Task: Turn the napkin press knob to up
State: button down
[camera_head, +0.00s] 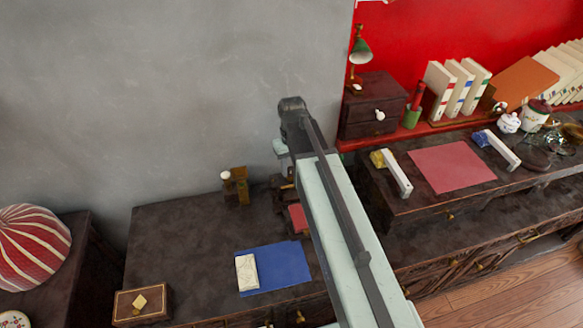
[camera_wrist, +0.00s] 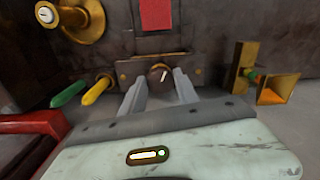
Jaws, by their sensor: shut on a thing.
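In the wrist view, the napkin press knob (camera_wrist: 158,72) is a small, dark round knob with a white mark slanting up and to the right. It sits on a dark front plate with brass ends (camera_wrist: 123,74). My gripper (camera_wrist: 160,82) has its two grey fingers on either side of the knob, shut on it. In the head view, my arm covers the knob and much of the press; a dark part of the press (camera_head: 280,187) shows beside the arm.
Green and yellow handles (camera_wrist: 68,95) lie left of my fingers, near a red frame (camera_wrist: 45,130). A brass bracket (camera_wrist: 240,68) stands close on the right. In the head view, a blue mat (camera_head: 287,268) with a pale block (camera_head: 246,272) lies in front.

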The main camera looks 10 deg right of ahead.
aim_at(292, 170)
jog(key=n, duration=0.5)
jog(key=shift+w, duration=0.1)
dwell(0.5)
jog(key=c, duration=0.9)
grip_release()
notch_tip(292, 170, up, 8)
jog(key=p, duration=0.8)
jog(key=shift+f, duration=0.1)
